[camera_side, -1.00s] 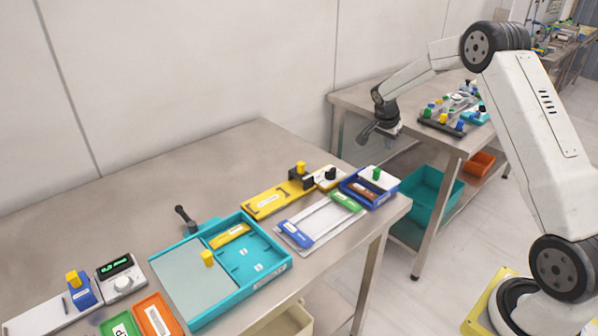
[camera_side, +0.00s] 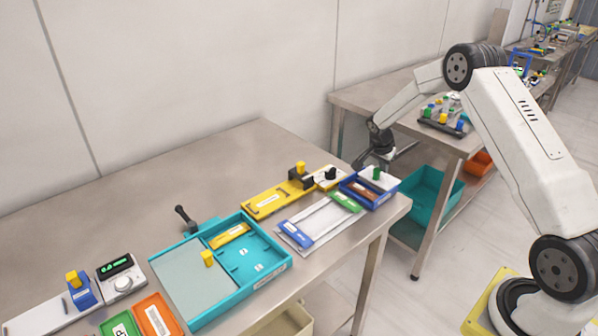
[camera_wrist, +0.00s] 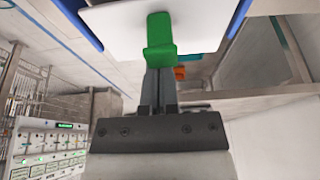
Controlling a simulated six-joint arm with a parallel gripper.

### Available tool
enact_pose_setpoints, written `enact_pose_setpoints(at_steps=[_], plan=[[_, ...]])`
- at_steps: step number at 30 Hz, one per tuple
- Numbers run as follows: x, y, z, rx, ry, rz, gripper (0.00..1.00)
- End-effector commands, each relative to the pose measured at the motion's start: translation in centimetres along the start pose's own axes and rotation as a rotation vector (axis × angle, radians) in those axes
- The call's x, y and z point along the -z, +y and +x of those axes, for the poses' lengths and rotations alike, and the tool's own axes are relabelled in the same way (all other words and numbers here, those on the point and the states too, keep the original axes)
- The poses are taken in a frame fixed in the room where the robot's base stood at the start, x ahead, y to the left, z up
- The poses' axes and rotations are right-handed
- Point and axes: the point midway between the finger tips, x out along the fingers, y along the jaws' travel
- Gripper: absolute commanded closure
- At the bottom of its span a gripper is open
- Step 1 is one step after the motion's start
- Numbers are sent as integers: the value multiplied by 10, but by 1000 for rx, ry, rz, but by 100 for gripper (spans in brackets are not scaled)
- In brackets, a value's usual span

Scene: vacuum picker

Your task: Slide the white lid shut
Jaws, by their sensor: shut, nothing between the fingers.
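The white lid (camera_side: 387,181) with its green knob (camera_side: 376,173) lies on the blue box (camera_side: 352,192) at the right end of the near table. The lid covers the right part of the box. The left part is open and shows a brown piece (camera_side: 363,191) inside. My gripper (camera_side: 359,163) is shut and empty, just behind the box. In the wrist view the shut fingers (camera_wrist: 160,80) point at the green knob (camera_wrist: 160,38), with the white lid (camera_wrist: 110,28) around it. I cannot tell whether the fingertips touch the knob.
A white slide frame with a green block (camera_side: 346,202) and a blue block (camera_side: 296,235) lies left of the box. A yellow fixture (camera_side: 268,200) and a teal tray (camera_side: 276,270) are further left. A second table (camera_side: 350,97) stands behind, across a gap.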

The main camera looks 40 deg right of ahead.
Motion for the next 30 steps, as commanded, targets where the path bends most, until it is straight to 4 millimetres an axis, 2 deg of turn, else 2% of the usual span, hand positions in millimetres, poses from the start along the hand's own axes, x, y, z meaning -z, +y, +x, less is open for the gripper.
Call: enact_pose_setpoints(at_steps=[4, 17, 20, 30], plan=[[-6, 0, -2, 0, 0, -1, 100], [-9, 0, -4, 0, 0, -1, 100], [-18, -1, -7, 1, 1, -3, 100], [-77, 0, -27, 0, 1, -5, 100]])
